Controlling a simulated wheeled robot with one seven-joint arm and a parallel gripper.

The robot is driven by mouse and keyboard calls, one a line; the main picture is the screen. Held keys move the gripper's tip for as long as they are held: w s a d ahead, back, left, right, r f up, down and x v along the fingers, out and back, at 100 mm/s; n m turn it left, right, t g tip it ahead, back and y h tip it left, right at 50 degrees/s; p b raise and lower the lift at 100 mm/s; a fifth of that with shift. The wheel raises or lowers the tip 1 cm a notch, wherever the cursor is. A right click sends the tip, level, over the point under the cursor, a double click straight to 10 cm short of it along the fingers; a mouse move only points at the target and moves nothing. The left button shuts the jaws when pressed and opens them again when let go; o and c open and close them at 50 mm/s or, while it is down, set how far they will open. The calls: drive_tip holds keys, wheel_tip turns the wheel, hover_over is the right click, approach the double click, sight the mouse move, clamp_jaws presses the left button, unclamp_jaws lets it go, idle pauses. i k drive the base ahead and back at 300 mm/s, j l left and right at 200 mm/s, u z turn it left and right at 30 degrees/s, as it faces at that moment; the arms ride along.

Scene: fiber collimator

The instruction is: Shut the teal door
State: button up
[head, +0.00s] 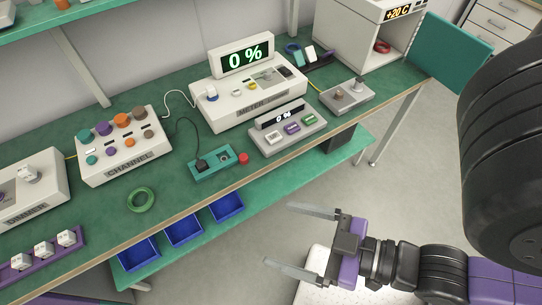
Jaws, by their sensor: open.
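The teal door (450,52) stands wide open at the right side of a white cabinet (342,37) at the back right of the bench. The cabinet has a +20 C display on its top front edge. Its inside is open to view, with a red ring-shaped thing (382,47) in it. My gripper (296,239) is at the lower middle, in front of the bench and well apart from the door. Its two fingers are spread and nothing is between them.
The green bench (182,208) carries a meter box (247,100), a channel box (124,146), a small grey display unit (288,127) and a green ring (141,200). Blue bins (184,231) sit on the lower shelf. Open floor (425,135) lies right of the bench.

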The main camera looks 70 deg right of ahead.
sight(449, 54)
drive_tip(key=l, duration=0.35)
drive_tip(key=k+l, duration=0.15)
drive_tip(key=l, duration=0.2)
drive_tip(key=k+l, duration=0.2)
drive_tip(key=l, duration=0.15)
drive_tip(key=k+l, duration=0.2)
drive_tip(key=l, duration=0.15)
drive_tip(key=k+l, duration=0.2)
drive_tip(key=l, duration=0.15)
drive_tip(key=k+l+z, duration=0.1)
drive_tip(key=l, duration=0.25)
drive_tip(key=k+l, duration=0.5)
drive_tip(key=l, duration=0.25)
drive_tip(key=k+l, duration=0.8)
drive_tip(key=k+l+z, duration=0.1)
drive_tip(key=k+l, duration=0.7)
drive_tip(key=l, duration=0.15)
drive_tip(key=k+l+u, duration=0.2)
drive_tip(key=i, duration=0.1)
